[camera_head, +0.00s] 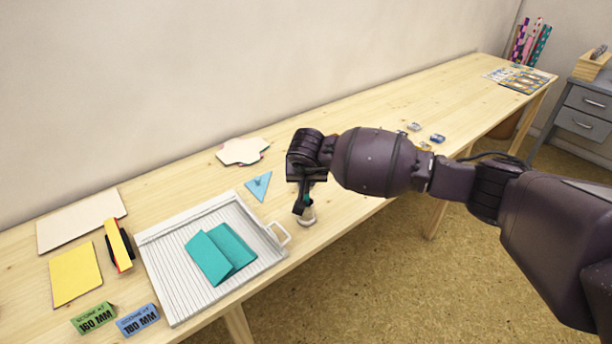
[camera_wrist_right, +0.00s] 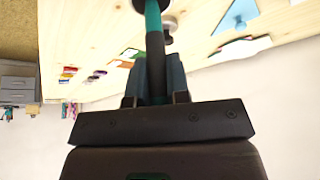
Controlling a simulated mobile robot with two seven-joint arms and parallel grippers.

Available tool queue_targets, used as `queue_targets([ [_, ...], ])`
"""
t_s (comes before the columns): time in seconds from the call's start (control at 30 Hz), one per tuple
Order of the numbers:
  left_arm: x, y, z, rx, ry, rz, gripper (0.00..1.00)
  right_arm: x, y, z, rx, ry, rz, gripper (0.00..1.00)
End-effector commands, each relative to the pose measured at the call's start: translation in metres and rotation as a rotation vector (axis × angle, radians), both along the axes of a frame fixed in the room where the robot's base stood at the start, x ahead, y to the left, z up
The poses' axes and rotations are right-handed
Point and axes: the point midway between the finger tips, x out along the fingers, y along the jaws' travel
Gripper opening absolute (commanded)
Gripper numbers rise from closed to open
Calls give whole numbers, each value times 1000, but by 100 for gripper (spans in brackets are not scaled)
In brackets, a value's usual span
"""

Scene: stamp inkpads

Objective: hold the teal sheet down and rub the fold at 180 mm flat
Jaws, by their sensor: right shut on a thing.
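The teal sheet (camera_head: 220,253) lies folded on the white grooved scoring board (camera_head: 165,238), with a raised edge along the fold. My right gripper (camera_head: 303,203) is to the right of the board, above the table. It is shut on a thin tool with a teal and dark shaft (camera_wrist_right: 154,30); the tool also shows in the head view (camera_head: 307,197). A small pale round piece (camera_head: 307,217) is just below the gripper; I cannot tell if the tool touches it. My left gripper is not in view.
A green block (camera_head: 94,318) reading 160 MM and a blue block (camera_head: 138,320) reading 180 MM lie near the front edge. A yellow sheet (camera_head: 76,274), a yellow-and-black item (camera_head: 119,245) and a blue triangle (camera_head: 258,186) lie around the board.

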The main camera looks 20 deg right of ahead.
Motion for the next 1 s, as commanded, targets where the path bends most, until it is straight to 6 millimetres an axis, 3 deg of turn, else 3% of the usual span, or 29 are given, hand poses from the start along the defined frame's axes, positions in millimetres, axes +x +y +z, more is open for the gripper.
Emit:
queue_targets([
  [0.27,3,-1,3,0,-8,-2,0,0,0,0,0,-1,0,0],
  [0.3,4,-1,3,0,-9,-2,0,0,0,0,0,-1,0,20],
  [0.5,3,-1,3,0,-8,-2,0,0,0,0,0,-1,0,46],
  [0.8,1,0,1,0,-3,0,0,-1,0,2,0,-1,0,46],
  [1.0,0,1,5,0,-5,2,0,-11,3,25,0,-5,2,46],
])
